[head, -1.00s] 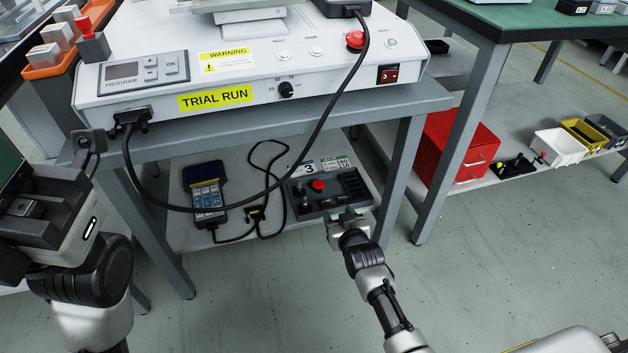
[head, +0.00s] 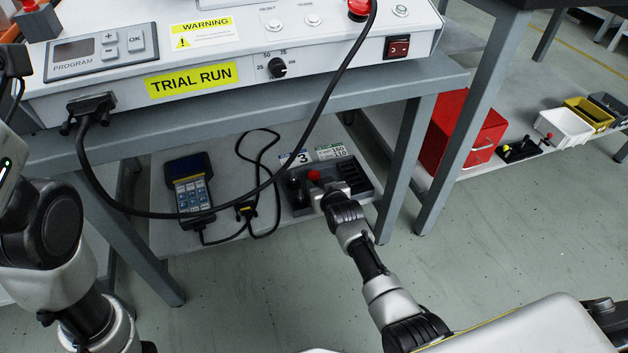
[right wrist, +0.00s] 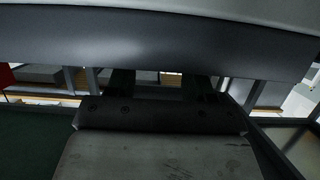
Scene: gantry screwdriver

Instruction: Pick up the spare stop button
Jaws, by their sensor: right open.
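The spare stop button (head: 314,175) is a small red cap in the dark parts tray (head: 299,208) on the lower shelf under the machine. My right gripper (head: 324,188) reaches in under the tabletop from the front right, over the tray and very close to the button. It is open; whether it touches the button cannot be told. In the right wrist view the two dark fingers of my right gripper (right wrist: 160,82) stand apart, and the button is not visible there. My left arm shows at the left edge; its gripper fingers are out of frame.
The tabletop edge (head: 270,115) overhangs the shelf, and a table leg (head: 402,175) stands right of the tray. A black cable hangs in front. A handheld pendant (head: 190,190) lies left of the tray. A red cabinet (head: 465,135) stands farther right.

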